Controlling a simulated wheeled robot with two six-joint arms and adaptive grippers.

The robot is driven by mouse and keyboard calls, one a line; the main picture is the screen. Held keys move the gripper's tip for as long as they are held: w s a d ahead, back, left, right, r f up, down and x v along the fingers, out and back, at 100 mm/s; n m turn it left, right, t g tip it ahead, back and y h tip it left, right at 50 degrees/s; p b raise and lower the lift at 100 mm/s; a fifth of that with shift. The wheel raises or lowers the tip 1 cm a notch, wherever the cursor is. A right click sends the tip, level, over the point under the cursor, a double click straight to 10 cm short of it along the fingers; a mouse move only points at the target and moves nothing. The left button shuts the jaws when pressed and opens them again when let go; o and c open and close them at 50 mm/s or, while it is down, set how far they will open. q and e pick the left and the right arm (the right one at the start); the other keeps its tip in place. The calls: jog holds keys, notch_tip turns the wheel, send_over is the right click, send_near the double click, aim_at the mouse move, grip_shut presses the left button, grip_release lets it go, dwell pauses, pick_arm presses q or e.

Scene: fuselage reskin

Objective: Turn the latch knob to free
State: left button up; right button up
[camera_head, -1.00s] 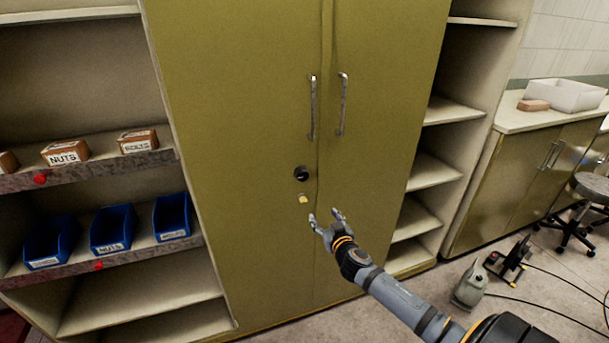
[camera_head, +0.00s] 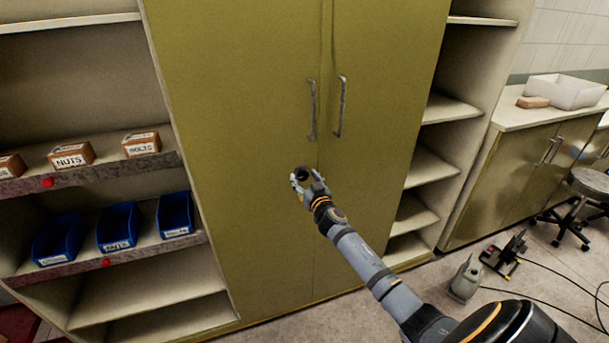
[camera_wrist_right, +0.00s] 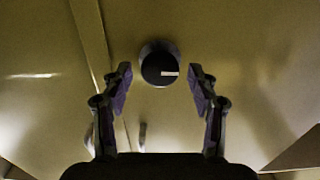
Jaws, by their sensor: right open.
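The latch knob (camera_head: 302,174) is a round black knob on the left door of the tall olive cabinet (camera_head: 250,110). In the right wrist view the knob (camera_wrist_right: 159,66) shows a short white mark pointing right. My right gripper (camera_head: 307,180) is at the knob in the head view and partly covers it. In the right wrist view the fingers of my right gripper (camera_wrist_right: 160,82) are open, one on each side of the knob, with a gap on both sides. The yellowish tag below the knob is hidden by the gripper. My left gripper is not in view.
Two vertical door handles (camera_head: 312,110) stand above the knob. Open shelves on the left hold small labelled boxes (camera_head: 72,155) and blue bins (camera_head: 117,228). A grey can (camera_head: 466,279) and cables lie on the floor at right, near a stool (camera_head: 590,185).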

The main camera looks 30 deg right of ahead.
jog(key=shift+w, duration=0.2)
jog(key=shift+c, duration=0.4)
jog(key=c, duration=1.1)
jog(key=shift+o, duration=0.2)
